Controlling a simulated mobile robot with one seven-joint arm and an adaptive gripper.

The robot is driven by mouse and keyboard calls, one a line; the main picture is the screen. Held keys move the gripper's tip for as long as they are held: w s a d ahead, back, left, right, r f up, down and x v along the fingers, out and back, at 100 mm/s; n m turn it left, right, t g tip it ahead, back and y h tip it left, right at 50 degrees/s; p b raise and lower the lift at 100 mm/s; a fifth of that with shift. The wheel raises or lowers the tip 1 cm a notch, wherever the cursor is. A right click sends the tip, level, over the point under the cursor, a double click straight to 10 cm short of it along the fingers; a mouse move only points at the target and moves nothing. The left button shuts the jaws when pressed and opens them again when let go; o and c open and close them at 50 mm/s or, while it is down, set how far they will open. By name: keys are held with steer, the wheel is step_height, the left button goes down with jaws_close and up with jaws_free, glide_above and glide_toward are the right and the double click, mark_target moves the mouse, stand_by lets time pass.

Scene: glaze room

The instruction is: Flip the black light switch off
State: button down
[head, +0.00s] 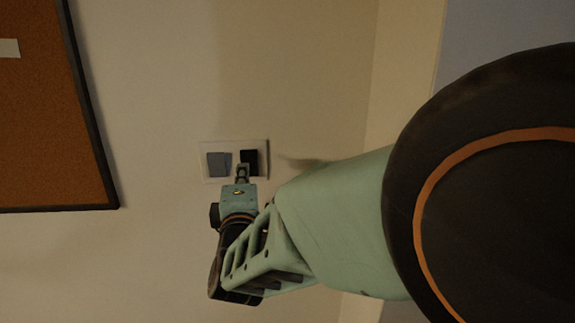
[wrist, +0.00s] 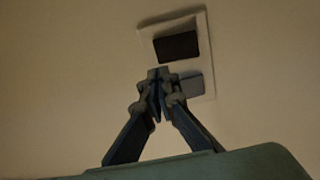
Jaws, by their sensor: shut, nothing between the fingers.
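The black light switch (head: 250,157) is the right rocker of a white wall plate (head: 234,145) in the head view. In the wrist view the black switch (wrist: 177,46) is the upper rocker of the plate. My gripper (head: 242,168) is shut and empty, its tips just below and in front of the black switch in the head view. In the wrist view my gripper's fingertips (wrist: 159,73) show close to the lower left edge of the black switch. I cannot tell whether they touch it. The fingers hide a small part of the plate.
A grey-blue rocker (head: 219,164) sits beside the black one on the same plate and is partly behind my fingers in the wrist view. A framed cork board (head: 45,130) hangs at the left. The wall around the plate is bare.

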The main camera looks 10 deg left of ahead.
steer(key=p+v, duration=0.1)
steer(key=v, duration=0.5)
steer(key=shift+s+d+r+p, duration=0.25)
steer(key=shift+r+p, duration=0.1)
steer(key=shift+r, duration=0.15)
